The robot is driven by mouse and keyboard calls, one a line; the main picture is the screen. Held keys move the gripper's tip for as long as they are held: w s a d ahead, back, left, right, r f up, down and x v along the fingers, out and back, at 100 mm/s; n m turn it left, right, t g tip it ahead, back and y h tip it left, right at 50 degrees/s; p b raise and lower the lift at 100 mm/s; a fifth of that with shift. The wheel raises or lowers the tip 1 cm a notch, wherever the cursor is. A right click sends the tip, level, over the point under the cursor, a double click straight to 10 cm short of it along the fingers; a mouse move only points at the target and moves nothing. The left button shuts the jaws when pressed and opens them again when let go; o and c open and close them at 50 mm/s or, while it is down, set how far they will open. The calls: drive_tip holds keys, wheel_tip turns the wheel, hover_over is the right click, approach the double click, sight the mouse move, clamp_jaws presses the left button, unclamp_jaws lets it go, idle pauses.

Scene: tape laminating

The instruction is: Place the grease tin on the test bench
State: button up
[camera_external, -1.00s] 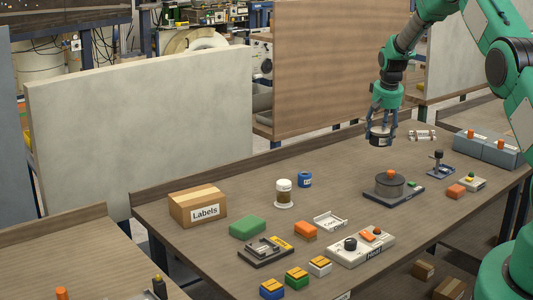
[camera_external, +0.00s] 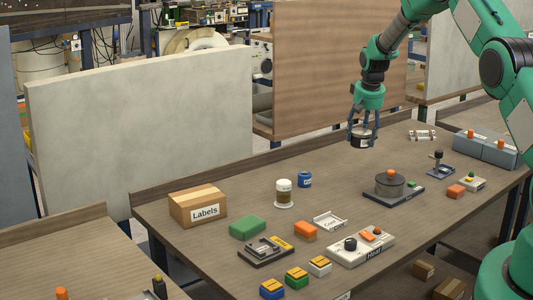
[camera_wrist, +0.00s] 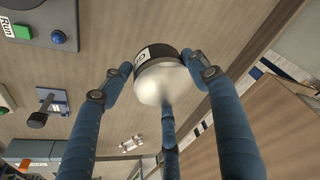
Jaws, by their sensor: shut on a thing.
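The grease tin (camera_external: 360,141) is a short dark cylinder with a white label. My gripper (camera_external: 362,134) is shut on it and holds it in the air above the far part of the wooden bench (camera_external: 240,185). In the wrist view the tin (camera_wrist: 160,82) shows a pale metal end face and a partly readable label, with the blue fingers of my gripper (camera_wrist: 157,88) around it. The tin is apart from the bench top.
Below and to the right stands a grey round device with an orange knob (camera_external: 390,186). A wrapped roll (camera_external: 422,134) lies right. Bench space below the tin is clear.

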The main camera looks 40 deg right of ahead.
drive_tip(key=w+a+n+y, duration=0.15)
drive_tip(key=w+a, duration=0.25)
drive_tip(key=a, duration=0.8)
drive_tip(key=w+a+n+h, duration=0.15)
drive_tip(key=w+a, duration=0.25)
drive_tip(key=a, duration=0.7)
drive_tip(key=n+y+b, duration=0.2)
drive_tip(key=n+y, duration=0.1)
drive_tip(key=n, duration=0.8)
hover_over(112, 278)
drive_tip(key=s, duration=0.1)
drive_tip(key=shift+d+r, duration=0.2)
drive_tip(key=shift+d, duration=0.15)
drive_tip(key=shift+f, duration=3.15)
drive_tip(key=shift+f, duration=0.15)
drive_tip(key=shift+f, duration=1.75)
